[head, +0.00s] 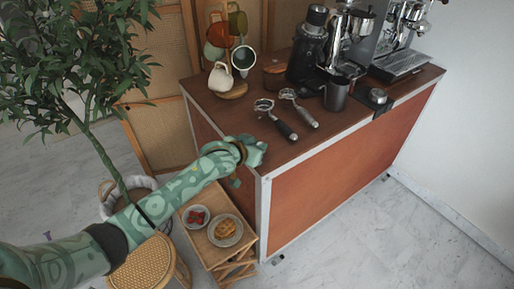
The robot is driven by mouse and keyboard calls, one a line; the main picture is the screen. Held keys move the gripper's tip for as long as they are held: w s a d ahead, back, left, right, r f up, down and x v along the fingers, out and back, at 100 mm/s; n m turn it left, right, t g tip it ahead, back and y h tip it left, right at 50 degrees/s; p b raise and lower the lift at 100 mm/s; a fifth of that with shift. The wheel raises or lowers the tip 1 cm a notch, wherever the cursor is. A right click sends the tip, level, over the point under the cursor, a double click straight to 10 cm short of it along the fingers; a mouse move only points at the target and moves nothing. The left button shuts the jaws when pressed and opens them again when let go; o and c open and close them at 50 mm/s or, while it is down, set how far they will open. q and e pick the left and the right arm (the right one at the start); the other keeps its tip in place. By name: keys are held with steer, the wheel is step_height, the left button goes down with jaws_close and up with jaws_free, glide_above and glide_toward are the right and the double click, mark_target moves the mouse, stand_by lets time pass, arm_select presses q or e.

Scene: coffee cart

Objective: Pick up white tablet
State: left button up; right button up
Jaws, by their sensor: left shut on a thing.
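My left gripper (253,151) shows at the near left corner of the coffee cart, at about the height of its brown top (345,122). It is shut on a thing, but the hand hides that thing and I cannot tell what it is. I cannot make out a white tablet anywhere in the head view. My right gripper is not in view.
Two portafilters (276,119) (299,107) lie on the cart top near the gripper. Behind them are a mug stand (234,90), a grinder (307,50) and an espresso machine (395,40). A low wooden table (207,256) with two plates stands below my arm.

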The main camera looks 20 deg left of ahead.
arm_select(q)
steer(key=s+d+r+p, duration=0.5)
steer(key=s+d+r, duration=0.3)
steer(key=d+r, duration=0.3)
steer(key=shift+s+r, duration=0.15)
steer(key=shift+s, duration=0.1)
steer(key=shift+d, duration=0.1)
steer(key=shift+p, duration=0.3)
